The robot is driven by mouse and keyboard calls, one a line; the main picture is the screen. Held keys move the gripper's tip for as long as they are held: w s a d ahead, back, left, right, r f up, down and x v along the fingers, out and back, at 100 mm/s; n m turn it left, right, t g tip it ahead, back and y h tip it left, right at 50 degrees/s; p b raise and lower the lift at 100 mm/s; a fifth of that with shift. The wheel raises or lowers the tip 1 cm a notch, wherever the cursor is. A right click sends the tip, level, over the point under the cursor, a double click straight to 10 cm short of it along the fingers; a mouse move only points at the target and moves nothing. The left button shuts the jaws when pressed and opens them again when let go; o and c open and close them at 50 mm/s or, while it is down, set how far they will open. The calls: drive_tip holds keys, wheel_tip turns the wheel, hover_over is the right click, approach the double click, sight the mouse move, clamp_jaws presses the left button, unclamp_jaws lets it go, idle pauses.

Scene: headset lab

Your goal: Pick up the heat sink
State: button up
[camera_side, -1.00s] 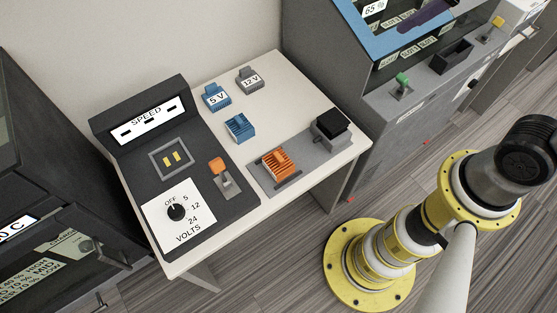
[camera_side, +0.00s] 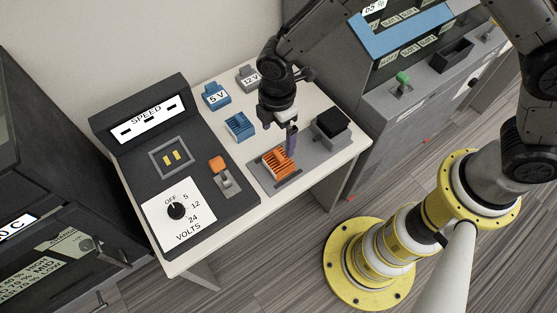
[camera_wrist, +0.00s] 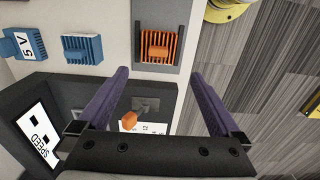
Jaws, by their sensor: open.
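An orange finned heat sink (camera_side: 277,162) sits on a grey plate (camera_side: 309,157) near the table's front edge. In the wrist view the orange heat sink (camera_wrist: 158,47) lies just beyond and between the fingertips. A similar blue finned block (camera_side: 240,127) stands on the table to its left, and also shows in the wrist view (camera_wrist: 82,48). My gripper (camera_side: 291,141) hangs above and just behind the orange heat sink. Its purple fingers (camera_wrist: 158,75) are spread wide with nothing between them. Part of the plate is hidden behind the fingers in the side view.
A grey block with a black top (camera_side: 332,122) stands at the plate's right end. Blue 5 V (camera_side: 216,96) and grey 12 V (camera_side: 247,79) blocks are at the back. A dark control panel (camera_side: 178,157) with a dial and an orange-topped switch fills the left side.

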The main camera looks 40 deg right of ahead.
sight(278, 155)
drive_tip(key=f, duration=1.3)
drive_tip(key=shift+w+d, duration=0.2)
drive_tip(key=shift+d, duration=0.05)
drive_tip(key=shift+r, duration=0.1)
drive_tip(key=c, duration=1.4)
drive_tip(key=shift+r, duration=0.15)
